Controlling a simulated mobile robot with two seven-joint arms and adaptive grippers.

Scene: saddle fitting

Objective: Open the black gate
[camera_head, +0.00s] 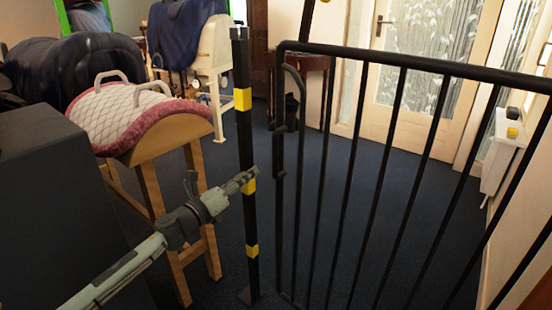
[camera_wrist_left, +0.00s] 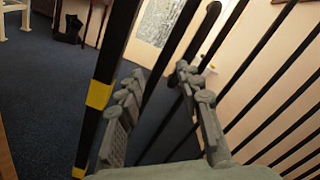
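The black gate (camera_head: 400,62) stands on the right side of the head view, with a top rail and several thin vertical bars. Its left edge has a curved handle or latch part (camera_head: 300,88). A black post (camera_head: 244,130) with yellow bands stands just left of the gate, with a narrow gap between them. My left gripper (camera_head: 244,181) is at the post's lower half in the head view. In the left wrist view, its fingers (camera_wrist_left: 158,82) are spread apart, with dark gate bars (camera_wrist_left: 168,50) showing between and beyond them. I cannot tell whether it touches anything. My right gripper is not in view.
A wooden stand (camera_head: 155,170) with a pink-edged quilted pad (camera_head: 120,110) is to the left. Behind it are a dark covered form (camera_head: 75,65) and a white stand (camera_head: 215,55). Beyond the gate are blue carpet, a glazed door (camera_head: 425,50) and a white cabinet (camera_head: 502,150).

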